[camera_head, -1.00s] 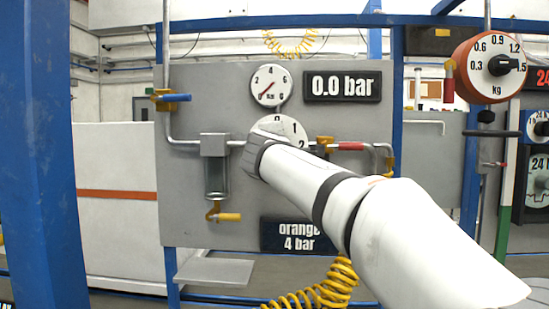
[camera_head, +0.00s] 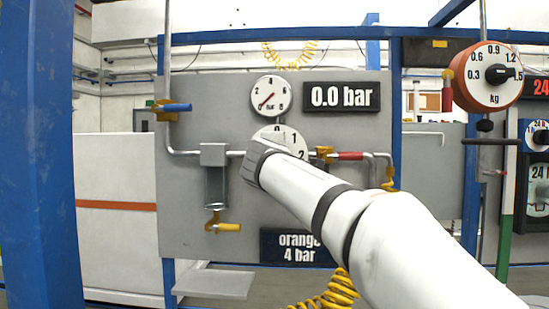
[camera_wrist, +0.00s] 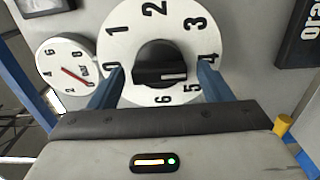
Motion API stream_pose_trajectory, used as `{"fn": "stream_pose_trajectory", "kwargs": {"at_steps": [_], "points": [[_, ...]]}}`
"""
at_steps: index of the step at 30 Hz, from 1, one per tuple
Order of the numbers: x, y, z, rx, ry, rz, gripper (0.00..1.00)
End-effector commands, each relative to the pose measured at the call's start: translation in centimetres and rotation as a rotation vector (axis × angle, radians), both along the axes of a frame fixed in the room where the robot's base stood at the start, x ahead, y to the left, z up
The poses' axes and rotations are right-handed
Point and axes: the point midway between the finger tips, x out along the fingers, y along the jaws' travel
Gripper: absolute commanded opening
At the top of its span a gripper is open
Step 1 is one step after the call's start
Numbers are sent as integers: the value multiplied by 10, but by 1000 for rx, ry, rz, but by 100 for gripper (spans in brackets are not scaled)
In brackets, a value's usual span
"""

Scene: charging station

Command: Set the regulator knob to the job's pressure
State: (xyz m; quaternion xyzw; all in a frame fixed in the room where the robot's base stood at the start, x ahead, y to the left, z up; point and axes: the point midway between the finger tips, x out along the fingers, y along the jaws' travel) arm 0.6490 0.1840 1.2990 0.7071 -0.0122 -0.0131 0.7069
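The regulator knob (camera_wrist: 160,65) is a black bar on a round white dial (camera_wrist: 120,40) numbered 0 to 6. In the wrist view, 0 is at the left, 2 near the top and 4 at the right. A short white mark lies on the knob's right half. My gripper (camera_wrist: 160,82) is open, its blue fingers on either side of the knob with gaps. In the head view my gripper (camera_head: 258,162) covers the dial's lower left and hides the knob. The display (camera_head: 341,97) reads 0.0 bar. The job sign (camera_head: 298,246) reads orange, 4 bar.
A pressure gauge (camera_head: 270,95) with a red needle sits above the dial. A blue-handled valve (camera_head: 175,107), a yellow-handled valve (camera_head: 228,227), a red-handled valve (camera_head: 346,156) and a filter bowl (camera_head: 214,186) are nearby. A kg scale dial (camera_head: 488,78) hangs at right.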

Motion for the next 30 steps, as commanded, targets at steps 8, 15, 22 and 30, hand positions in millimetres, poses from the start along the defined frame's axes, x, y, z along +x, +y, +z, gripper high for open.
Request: {"fn": "stream_pose_trajectory", "kwargs": {"at_steps": [8, 15, 22, 30], "points": [[-1, 0, 1, 0, -1, 1, 76], [-30, 2, -1, 0, -2, 3, 76], [-66, 3, 0, 0, -1, 3, 76], [-78, 3, 0, 0, -1, 1, 76]]}}
